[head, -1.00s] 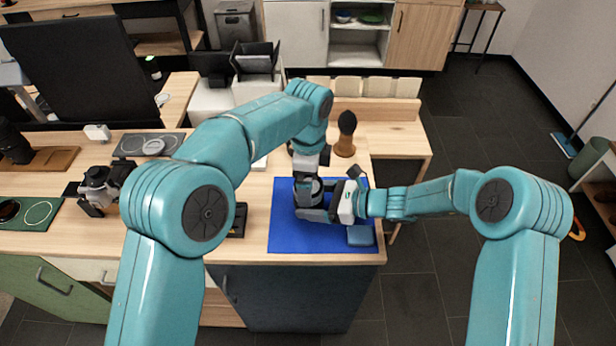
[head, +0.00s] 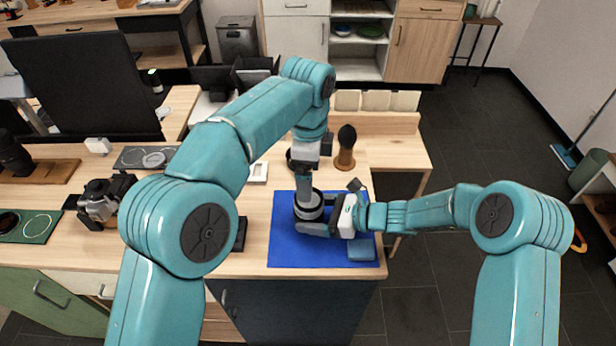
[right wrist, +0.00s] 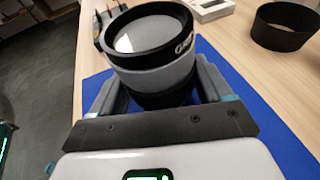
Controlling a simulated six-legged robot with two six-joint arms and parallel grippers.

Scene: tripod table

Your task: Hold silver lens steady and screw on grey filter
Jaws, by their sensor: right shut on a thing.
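The silver lens (right wrist: 160,78) stands upright between the fingers of my right gripper (right wrist: 160,100), which is shut on its side. In the head view the lens (head: 308,212) is over the blue mat, partly covered by my grippers. A black ring with grey glass and pale lettering, likely the grey filter (right wrist: 146,34), sits on top of the lens. It looks tilted, and I cannot tell whether it is threaded. My left gripper (head: 305,190) points down just above the lens. Its fingertips are too small to read.
A black cylinder (right wrist: 284,27) and a small white box (head: 258,172) stand behind the mat. A dark brush-like item (head: 346,148) is at the back. A camera (head: 100,200) stands at left.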

